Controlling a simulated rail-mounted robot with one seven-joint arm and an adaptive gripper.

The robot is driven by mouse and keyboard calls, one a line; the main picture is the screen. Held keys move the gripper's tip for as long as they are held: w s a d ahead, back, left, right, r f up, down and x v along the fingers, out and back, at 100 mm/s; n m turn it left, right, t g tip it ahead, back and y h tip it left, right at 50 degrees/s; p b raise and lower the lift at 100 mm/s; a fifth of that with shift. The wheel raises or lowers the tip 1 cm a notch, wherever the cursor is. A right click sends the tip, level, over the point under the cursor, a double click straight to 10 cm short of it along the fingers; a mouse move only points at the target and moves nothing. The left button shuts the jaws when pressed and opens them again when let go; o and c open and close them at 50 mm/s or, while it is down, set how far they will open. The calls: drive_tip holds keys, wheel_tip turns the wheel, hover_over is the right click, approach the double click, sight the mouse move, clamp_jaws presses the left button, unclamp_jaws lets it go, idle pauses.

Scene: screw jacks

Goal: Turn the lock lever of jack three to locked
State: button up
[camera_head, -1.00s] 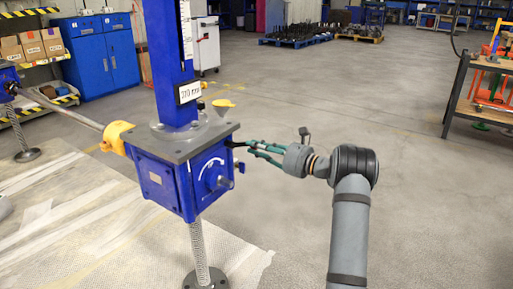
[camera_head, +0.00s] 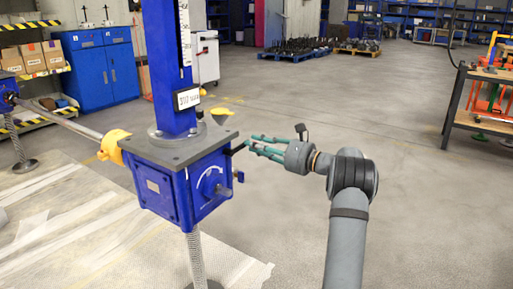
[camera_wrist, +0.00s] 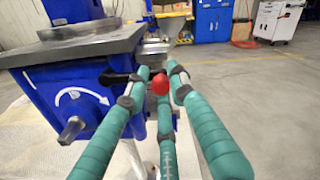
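The nearest jack has a blue gearbox (camera_head: 160,195), a grey top plate, a blue column and a display panel (camera_head: 187,98); I cannot read which jack number it is. Its black lock lever (camera_head: 238,149) sticks out at the right side; in the wrist view the lever (camera_wrist: 115,78) ends at a red knob (camera_wrist: 162,84). A white curved arrow and a stub shaft (camera_wrist: 72,130) are on the gearbox face. My gripper (camera_head: 249,144) has teal fingers around the lever end. In the wrist view its fingers (camera_wrist: 160,78) are apart with the knob between them; contact is unclear.
A yellow-orange coupling (camera_head: 114,147) joins the gearbox to a shaft (camera_head: 75,127) running to another jack at the left edge. A workbench (camera_head: 480,110) stands at the right. Blue cabinets (camera_head: 100,68) are behind. The floor right of the jack is open.

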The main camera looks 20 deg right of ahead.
drive_tip(key=shift+o, duration=1.3)
drive_tip(key=shift+f, duration=0.1)
drive_tip(key=shift+s+d, duration=0.1)
drive_tip(key=shift+d, duration=0.05)
drive_tip(key=v, duration=1.1)
drive_tip(key=shift+s, duration=0.4)
drive_tip(key=shift+w, duration=0.1)
drive_tip(key=x, duration=1.2)
drive_tip(key=shift+w, duration=0.15)
drive_tip(key=shift+f+m+p, duration=0.35)
drive_tip(key=shift+m+p, duration=0.3)
drive_tip(key=shift+m, duration=0.05)
drive_tip(key=shift+f+m, duration=0.55)
drive_tip(key=shift+m, duration=0.05)
